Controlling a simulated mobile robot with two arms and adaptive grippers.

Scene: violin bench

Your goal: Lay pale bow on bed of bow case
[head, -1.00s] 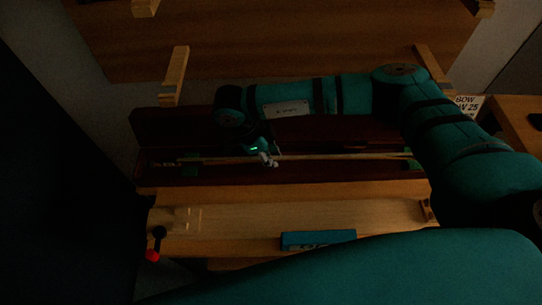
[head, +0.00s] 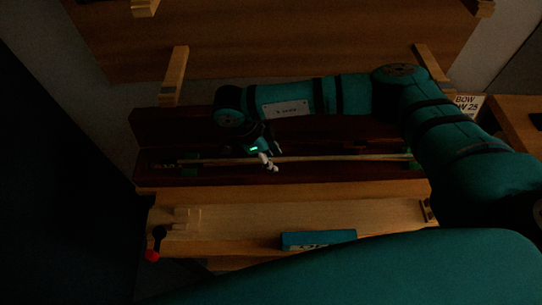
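The pale bow (head: 325,158) is a long thin stick lying left to right along the open dark red bow case (head: 230,178). Its darker end is at the left. It looks level and very low in the case, near the green supports, but I cannot tell whether it touches the bed. My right gripper (head: 268,162) comes down from above near the middle of the bow, with its pale fingers closed around the stick. The gripper and arm hide part of the bow and the case behind. My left gripper is not in view.
A pale wooden bench strip (head: 300,216) runs in front of the case. A blue box (head: 318,239) sits at its front edge. A red-knobbed clamp (head: 152,254) is at the left. Wooden brackets (head: 175,77) project behind the case. A sign (head: 466,104) stands at the right.

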